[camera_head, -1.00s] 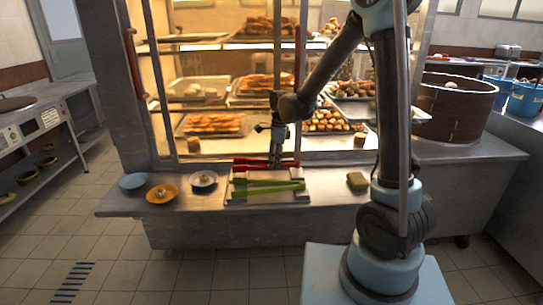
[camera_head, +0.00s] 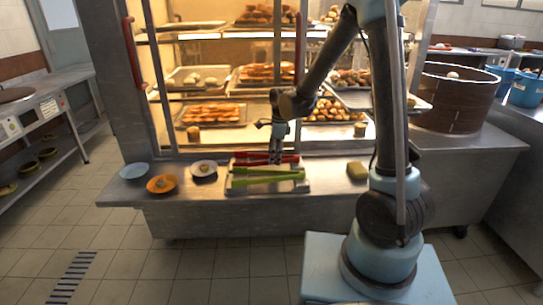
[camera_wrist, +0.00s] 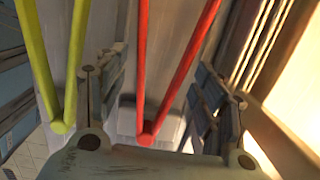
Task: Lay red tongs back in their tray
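The red tongs (camera_head: 250,159) lie along the back side of the metal tray (camera_head: 302,187), close to the glass case. Whether they lie fully inside the tray I cannot tell. My gripper (camera_head: 277,158) points down at the tongs' right part. In the wrist view, the red tongs (camera_wrist: 143,60) show as a V, with their joined end between the two spread fingers of my gripper (camera_wrist: 160,105). The fingers look open, with a gap on each side. The green tongs (camera_head: 265,176) lie in front of the red ones, and also show at left in the wrist view (camera_wrist: 75,65).
The glass food case (camera_head: 215,140) rises close behind my gripper.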

